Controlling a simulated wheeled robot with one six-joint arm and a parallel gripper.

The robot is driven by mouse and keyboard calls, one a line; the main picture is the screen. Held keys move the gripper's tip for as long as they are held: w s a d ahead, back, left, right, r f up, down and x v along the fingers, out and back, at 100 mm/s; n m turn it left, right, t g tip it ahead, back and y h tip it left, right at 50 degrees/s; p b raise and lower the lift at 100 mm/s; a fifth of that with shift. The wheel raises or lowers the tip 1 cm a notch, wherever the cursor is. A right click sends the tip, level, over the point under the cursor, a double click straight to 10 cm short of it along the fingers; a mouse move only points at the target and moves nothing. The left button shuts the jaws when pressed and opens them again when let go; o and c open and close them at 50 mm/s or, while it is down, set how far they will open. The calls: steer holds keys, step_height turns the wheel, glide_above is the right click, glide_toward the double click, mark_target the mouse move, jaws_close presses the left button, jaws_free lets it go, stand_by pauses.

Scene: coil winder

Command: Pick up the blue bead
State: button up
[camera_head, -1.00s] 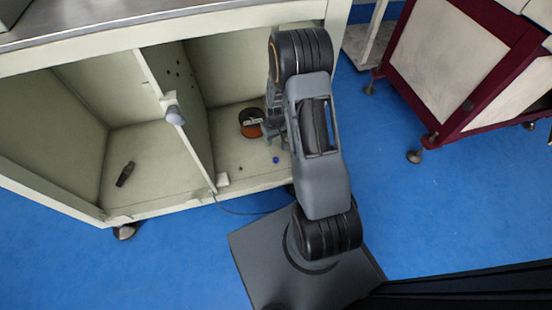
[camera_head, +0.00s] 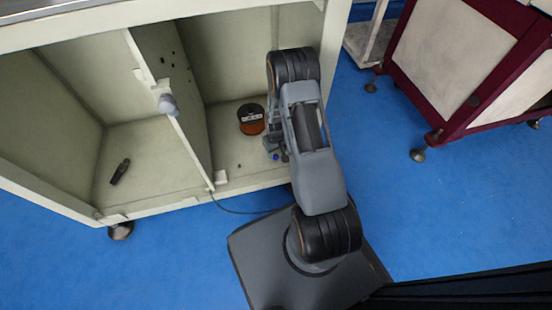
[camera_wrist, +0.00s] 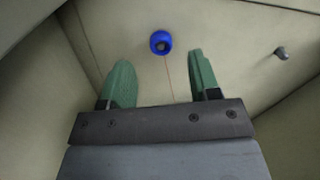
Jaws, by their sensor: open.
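The blue bead (camera_wrist: 160,42) lies on the cabinet's pale floor. In the wrist view it shows as a small ring with a dark hole, a little ahead of the fingertips and between their lines. My gripper (camera_wrist: 160,78) has two green fingers, spread apart with nothing between them. I cannot tell the exact height of the fingers above the floor.
An orange-and-black spool (camera_head: 251,119) stands behind the gripper in the same compartment. A small grey part (camera_wrist: 281,53) lies right of the bead in the wrist view. A divider (camera_head: 175,90) separates the left compartment, which holds a dark object (camera_head: 120,171).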

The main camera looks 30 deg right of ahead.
mark_target(275, 156)
step_height(275, 156, down, 4)
steer(key=shift+a+r+b, duration=0.1)
steer(key=shift+b, duration=0.75)
steer(key=c, duration=1)
steer(key=shift+r, duration=0.1)
step_height(275, 156, up, 4)
steer(key=p, duration=0.3)
steer(key=s+a+r+p, duration=0.1)
steer(key=s+r+p, duration=0.1)
steer(key=s+r, duration=0.1)
steer(key=s+a+r+p, duration=0.1)
steer(key=s+r+p, duration=0.1)
steer(key=s, duration=0.4)
steer(key=s+r+p, duration=0.1)
steer(key=s+r, duration=0.3)
steer(key=shift+s+a+p, duration=0.35)
steer(key=shift+a+p, duration=0.05)
